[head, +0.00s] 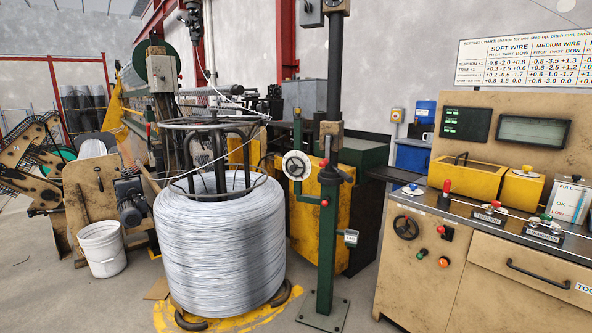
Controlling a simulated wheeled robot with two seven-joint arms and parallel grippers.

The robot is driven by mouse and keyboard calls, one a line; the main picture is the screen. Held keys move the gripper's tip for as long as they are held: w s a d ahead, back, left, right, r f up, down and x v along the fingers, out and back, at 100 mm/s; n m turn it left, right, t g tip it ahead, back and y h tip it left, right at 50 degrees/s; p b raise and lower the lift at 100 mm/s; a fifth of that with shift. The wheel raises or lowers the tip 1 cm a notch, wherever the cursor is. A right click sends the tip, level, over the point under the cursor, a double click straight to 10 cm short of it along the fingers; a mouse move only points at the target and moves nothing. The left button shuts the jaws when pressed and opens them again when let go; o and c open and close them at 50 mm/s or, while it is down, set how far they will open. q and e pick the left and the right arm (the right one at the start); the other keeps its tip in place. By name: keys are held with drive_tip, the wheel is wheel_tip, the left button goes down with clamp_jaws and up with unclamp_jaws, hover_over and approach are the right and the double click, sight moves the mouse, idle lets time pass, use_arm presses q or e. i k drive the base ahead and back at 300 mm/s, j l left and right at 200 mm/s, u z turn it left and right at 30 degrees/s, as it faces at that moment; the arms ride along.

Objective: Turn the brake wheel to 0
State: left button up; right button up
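A round white wheel (296,165) with a dark hub is mounted on a green bracket beside the green post (326,240), just right of the wire coil. Any marks on its face are too small to read. A black handwheel (405,227) sits on the front of the tan console. No readable label shows which of the two is the brake wheel, and no setting can be read on either. Neither of my grippers is in view.
A large coil of silvery wire (222,250) stands on a yellow floor marking in front. The tan console (410,275), with its levers and drawer, fills the right. A white bucket (101,249) stands at left. Grey floor is free between post and console.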

sight(294, 168)
drive_tip(key=i+j+z, duration=0.1)
drive_tip(key=z, duration=0.3)
drive_tip(key=i+j+z, duration=0.2)
drive_tip(key=z, duration=0.15)
drive_tip(key=i+j+z, duration=0.15)
drive_tip(key=z, duration=0.25)
